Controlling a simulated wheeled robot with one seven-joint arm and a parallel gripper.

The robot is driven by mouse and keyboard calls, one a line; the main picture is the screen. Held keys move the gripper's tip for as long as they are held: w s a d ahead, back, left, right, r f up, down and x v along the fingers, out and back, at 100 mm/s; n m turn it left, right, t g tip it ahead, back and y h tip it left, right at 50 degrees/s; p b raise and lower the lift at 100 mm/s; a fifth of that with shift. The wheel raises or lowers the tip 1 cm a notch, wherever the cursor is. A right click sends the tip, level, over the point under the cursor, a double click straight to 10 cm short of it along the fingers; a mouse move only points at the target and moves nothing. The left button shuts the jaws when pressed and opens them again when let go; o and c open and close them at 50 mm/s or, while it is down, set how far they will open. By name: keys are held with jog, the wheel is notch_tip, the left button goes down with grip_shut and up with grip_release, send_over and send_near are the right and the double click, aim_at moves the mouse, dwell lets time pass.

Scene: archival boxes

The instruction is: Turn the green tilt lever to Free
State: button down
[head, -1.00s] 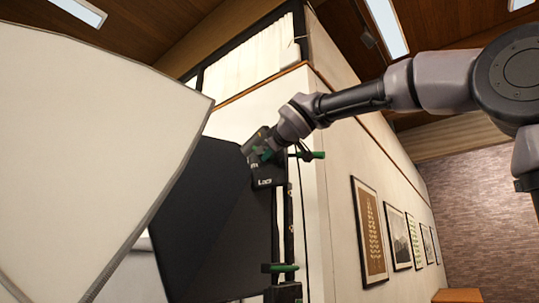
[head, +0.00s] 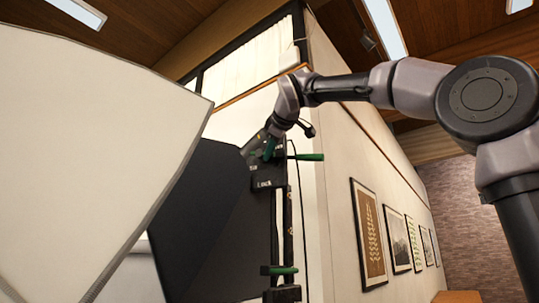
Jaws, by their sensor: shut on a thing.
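The green tilt lever (head: 268,152) stands on a dark bracket (head: 264,182) at the top of a black stand. White lettering reading "Lock" shows low on the bracket, and smaller lettering at its upper left is too small to read. My gripper (head: 271,143) reaches down from the upper right and is shut on the lever. Its fingers are small and dark here and partly hide the lever's upper part. The visible part of the lever is steep and close to upright.
A second green handle (head: 309,157) sticks out to the right of the bracket. Another green handle (head: 281,270) is lower on the stand (head: 289,225). A large white panel (head: 90,150) and a dark panel (head: 205,225) fill the left. Framed pictures (head: 369,232) hang on the right wall.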

jog(key=shift+r+n+g+h, duration=0.55)
jog(key=shift+n+g+h, duration=0.15)
jog(key=shift+g, duration=0.1)
jog(key=c, duration=1.1)
grip_release()
jog(key=v, duration=1)
jog(key=shift+s+r, duration=0.2)
jog(key=shift+s, duration=0.15)
